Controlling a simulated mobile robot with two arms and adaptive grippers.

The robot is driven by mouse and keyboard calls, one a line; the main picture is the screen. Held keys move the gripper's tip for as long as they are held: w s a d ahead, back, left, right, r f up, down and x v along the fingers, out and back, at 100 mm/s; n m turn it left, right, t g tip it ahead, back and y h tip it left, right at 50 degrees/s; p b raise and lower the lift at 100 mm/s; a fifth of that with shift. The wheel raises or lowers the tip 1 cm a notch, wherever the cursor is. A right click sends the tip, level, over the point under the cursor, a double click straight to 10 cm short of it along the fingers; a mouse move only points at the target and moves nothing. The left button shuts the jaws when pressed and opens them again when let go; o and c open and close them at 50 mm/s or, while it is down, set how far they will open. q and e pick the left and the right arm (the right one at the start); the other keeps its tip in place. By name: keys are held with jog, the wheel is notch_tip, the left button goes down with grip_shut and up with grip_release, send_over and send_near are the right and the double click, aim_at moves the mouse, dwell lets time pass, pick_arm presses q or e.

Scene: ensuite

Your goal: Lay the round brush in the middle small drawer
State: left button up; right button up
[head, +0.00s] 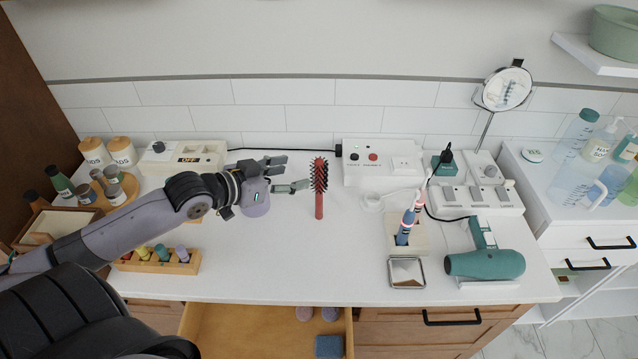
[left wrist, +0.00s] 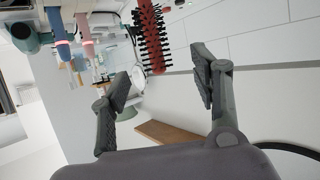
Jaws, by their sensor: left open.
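The round brush (head: 319,190) stands upright on the white counter, with a red handle below and black bristles on top. My left gripper (head: 296,173) is open and empty just to its left, fingers pointing toward the bristles. In the left wrist view, the brush (left wrist: 153,36) shows beyond the gap between the open fingers (left wrist: 160,86). My right gripper is not in view. The white unit at the right has small drawers with black handles, an upper one (head: 610,243) and a lower one (head: 588,264). I cannot tell which is the middle small drawer.
A wide wooden drawer (head: 250,330) stands open below the counter, holding lilac items and a blue box. Right of the brush are a toothbrush holder (head: 407,240), a metal-rimmed tray (head: 406,272) and a teal hair dryer (head: 485,264). The counter in front of the brush is clear.

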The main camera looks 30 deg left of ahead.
aim_at(312, 169)
pick_arm(q)
jog(key=x, duration=0.3)
jog(key=p+x, duration=0.1)
jog(key=shift+w+d+r, duration=0.15)
jog(key=shift+w+r, duration=0.05)
jog(key=x, duration=0.1)
jog(key=p+x, duration=0.1)
jog(key=x, duration=0.2)
jog(key=shift+d+r, duration=0.3)
jog(key=shift+w+d+f, duration=0.1)
jog(key=shift+w+f, duration=0.15)
jog(key=shift+w, duration=0.05)
jog(key=shift+s, duration=0.1)
grip_shut()
